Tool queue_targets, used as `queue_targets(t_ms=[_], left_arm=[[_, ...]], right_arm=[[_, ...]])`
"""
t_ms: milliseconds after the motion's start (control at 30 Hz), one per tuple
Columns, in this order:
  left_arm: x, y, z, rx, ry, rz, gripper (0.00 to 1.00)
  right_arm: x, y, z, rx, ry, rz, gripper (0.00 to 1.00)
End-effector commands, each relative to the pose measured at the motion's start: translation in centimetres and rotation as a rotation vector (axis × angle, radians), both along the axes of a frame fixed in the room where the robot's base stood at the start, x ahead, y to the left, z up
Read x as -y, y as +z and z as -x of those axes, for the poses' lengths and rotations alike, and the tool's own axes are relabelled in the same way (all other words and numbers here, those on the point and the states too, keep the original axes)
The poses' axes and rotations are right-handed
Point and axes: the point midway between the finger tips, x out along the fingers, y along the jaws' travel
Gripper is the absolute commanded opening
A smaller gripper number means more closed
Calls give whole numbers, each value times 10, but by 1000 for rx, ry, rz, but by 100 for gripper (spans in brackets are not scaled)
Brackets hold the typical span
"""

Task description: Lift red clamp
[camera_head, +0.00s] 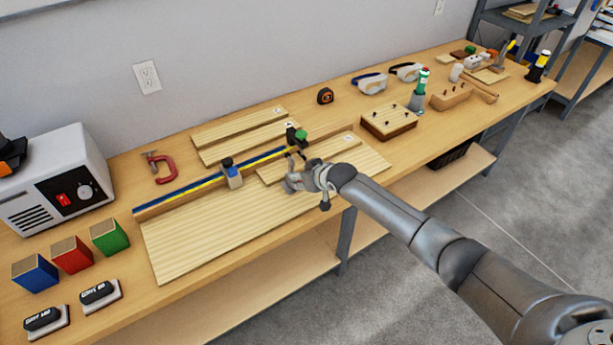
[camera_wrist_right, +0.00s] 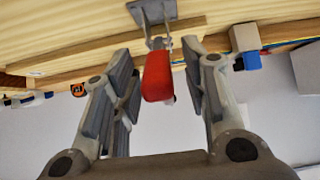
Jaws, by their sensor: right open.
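A red G-shaped clamp (camera_head: 163,170) lies on the bench between the white machine and the long boards. In the right wrist view, a red handle (camera_wrist_right: 158,77) on a metal bracket (camera_wrist_right: 154,14) lies between the fingers of my right gripper (camera_wrist_right: 163,70). The fingers are open, with gaps on both sides of the handle. In the head view my right gripper (camera_head: 298,176) is low over the boards at mid-bench, well right of the G-shaped clamp. The red handle is hidden or not distinguishable there. My left gripper is out of view.
A blue-topped stop (camera_head: 231,174) stands by the long blue-and-yellow strip (camera_head: 190,190). A green-and-black tool (camera_head: 297,137) is just behind my right gripper. The white machine (camera_head: 55,180) and coloured boxes (camera_head: 71,254) are at left. A peg block (camera_head: 388,122) is at right.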

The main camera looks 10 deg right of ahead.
Motion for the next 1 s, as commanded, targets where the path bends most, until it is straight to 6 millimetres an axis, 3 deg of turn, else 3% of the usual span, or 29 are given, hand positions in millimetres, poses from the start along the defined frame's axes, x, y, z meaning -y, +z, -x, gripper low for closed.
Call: queue_targets(t_ms=[233, 1000], left_arm=[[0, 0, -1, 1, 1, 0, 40], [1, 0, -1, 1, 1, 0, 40]], right_arm=[[5, 9, 11, -1, 0, -1, 41], [29, 72, 78, 0, -1, 1, 41]])
